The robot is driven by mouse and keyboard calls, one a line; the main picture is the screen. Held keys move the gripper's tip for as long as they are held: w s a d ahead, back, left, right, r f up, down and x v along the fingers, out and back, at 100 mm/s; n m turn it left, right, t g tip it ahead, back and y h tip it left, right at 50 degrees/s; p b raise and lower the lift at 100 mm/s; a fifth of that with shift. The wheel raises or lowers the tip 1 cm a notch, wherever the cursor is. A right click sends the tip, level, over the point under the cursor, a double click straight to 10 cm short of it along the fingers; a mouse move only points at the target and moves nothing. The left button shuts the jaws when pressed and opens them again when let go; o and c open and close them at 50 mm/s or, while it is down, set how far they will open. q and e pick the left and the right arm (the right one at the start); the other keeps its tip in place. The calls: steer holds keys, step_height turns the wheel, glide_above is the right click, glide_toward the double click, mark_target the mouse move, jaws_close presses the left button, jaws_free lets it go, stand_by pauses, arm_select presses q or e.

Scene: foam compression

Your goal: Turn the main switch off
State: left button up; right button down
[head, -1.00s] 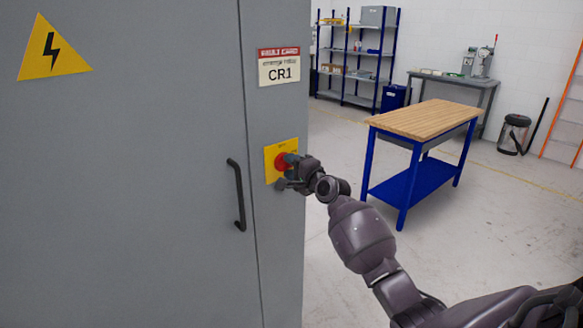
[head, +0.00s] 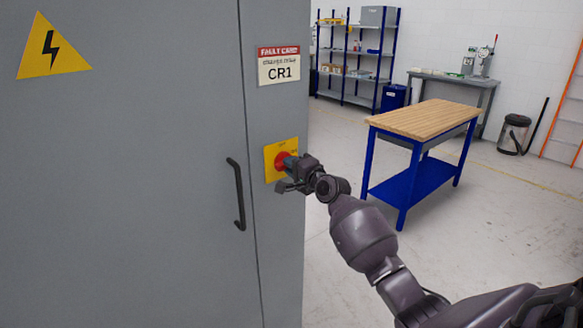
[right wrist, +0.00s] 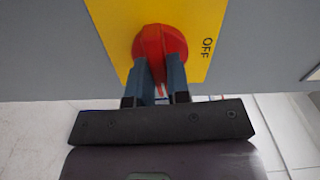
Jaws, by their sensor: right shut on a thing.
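The main switch (head: 281,160) is a red rotary knob on a yellow plate (head: 270,174), fixed to the narrow right part of the grey cabinet front. In the right wrist view the red knob (right wrist: 160,45) sits at the top centre, and the word OFF is printed on the yellow plate (right wrist: 205,22) to its right. My right gripper (head: 287,170) is at the switch. Its two fingers (right wrist: 160,80) are shut on the knob's red grip, one on each side. The fingers partly cover the grip. My left gripper is not in view.
The grey cabinet (head: 130,200) fills the left side, with a black door handle (head: 237,195) left of the switch. A fault card (head: 279,67) is above it. A blue workbench with a wooden top (head: 425,118) stands to the right, with open floor around it.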

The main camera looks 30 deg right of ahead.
steer(key=shift+f+n+p, duration=0.1)
steer(key=shift+n+p, duration=0.45)
steer(key=shift+n, duration=7.65)
steer(key=c, duration=1.1)
jaws_free()
steer(key=shift+s, duration=0.1)
steer(key=s, duration=0.7)
steer(key=s+b, duration=0.1)
steer(key=s, duration=0.2)
steer(key=shift+s+d, duration=0.35)
steer(key=shift+d, duration=0.05)
